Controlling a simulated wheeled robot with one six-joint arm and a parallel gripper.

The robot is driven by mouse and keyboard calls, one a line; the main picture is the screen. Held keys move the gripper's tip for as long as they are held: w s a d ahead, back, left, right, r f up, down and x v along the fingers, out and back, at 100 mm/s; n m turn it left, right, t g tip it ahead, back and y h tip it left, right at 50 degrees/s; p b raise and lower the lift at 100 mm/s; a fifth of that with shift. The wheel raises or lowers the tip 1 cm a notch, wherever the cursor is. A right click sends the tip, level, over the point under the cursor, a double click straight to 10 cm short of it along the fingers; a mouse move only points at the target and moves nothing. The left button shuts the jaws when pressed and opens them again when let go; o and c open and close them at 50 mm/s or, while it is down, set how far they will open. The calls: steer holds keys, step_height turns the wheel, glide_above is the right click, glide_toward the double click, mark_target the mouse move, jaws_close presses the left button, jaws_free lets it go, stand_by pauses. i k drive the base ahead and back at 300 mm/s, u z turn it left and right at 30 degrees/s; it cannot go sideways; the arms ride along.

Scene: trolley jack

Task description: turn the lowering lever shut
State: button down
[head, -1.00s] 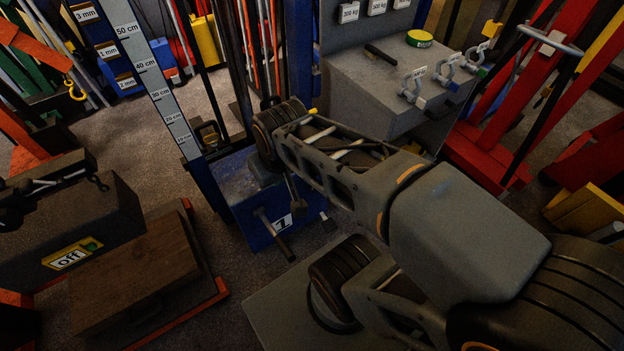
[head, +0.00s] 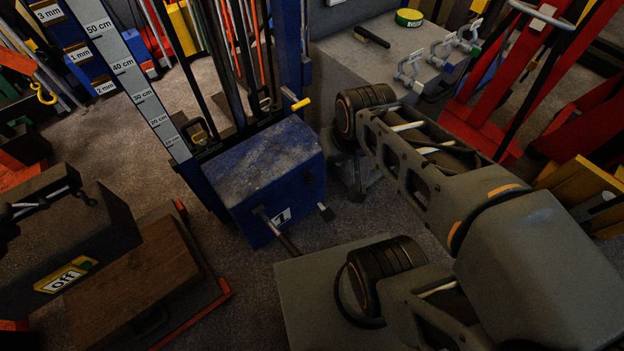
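The blue trolley jack (head: 265,170) stands left of centre, with a box-shaped body marked "1". A short lever with a yellow tip (head: 301,104) sticks out at the top rear right of the body; I take it for the lowering lever, and cannot tell if it is open or shut. A dark bar (head: 277,232) and a small block-ended pedal (head: 326,212) stick out at the front. My gripper (head: 357,186) hangs below the wrist, just right of the jack body, apart from the lever. Its fingers are small and dark, so their opening is unclear.
A height scale (head: 125,68) stands behind left of the jack. A wooden-topped box (head: 135,275) and a dark case with an "off" sign (head: 65,274) are at lower left. A grey bench (head: 385,65) with shackles stands behind my arm. Red frames (head: 485,110) stand right.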

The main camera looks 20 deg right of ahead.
mark_target(307, 174)
steer(key=z, duration=1.6)
steer(key=k, duration=0.6)
steer(key=u, duration=1.55)
steer(key=i, duration=0.5)
